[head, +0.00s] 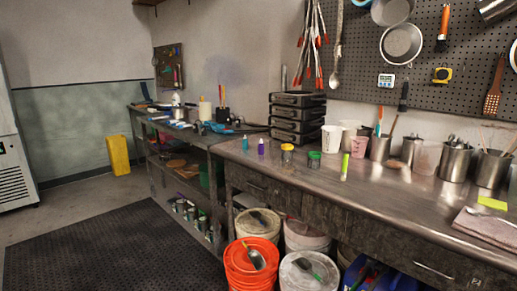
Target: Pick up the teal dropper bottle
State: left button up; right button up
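The teal dropper bottle (245,143) stands upright on the metal counter (330,190), near the counter's left end. It is small in the view and looks clear of other things. A purple dropper bottle (261,147) stands just to its right, apart from it. Neither of my grippers is in the head view, so I cannot see whether they are open or shut.
Jars with yellow (287,153) and green (314,160) lids and a lime-green tube (345,167) stand farther right. Black stacked trays (297,118) are behind. Orange (252,265) and white (309,273) buckets stand in front below the counter. The black mat (110,250) is clear.

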aim_at(244, 146)
jog(key=i+j+z, duration=0.4)
jog(key=i+j, duration=0.15)
jog(key=j, duration=0.2)
jog(key=i+j+z, duration=0.2)
jog(key=j, duration=0.25)
jog(key=i+j+z, duration=0.2)
jog(key=j, duration=0.25)
jog(key=i+j+z, duration=0.2)
jog(key=j, duration=0.35)
jog(key=i+j+z, duration=0.2)
jog(key=j, duration=0.3)
jog(key=i+j+z, duration=0.2)
jog(key=j, duration=0.35)
jog(key=j+z, duration=0.2)
jog(key=j, duration=0.35)
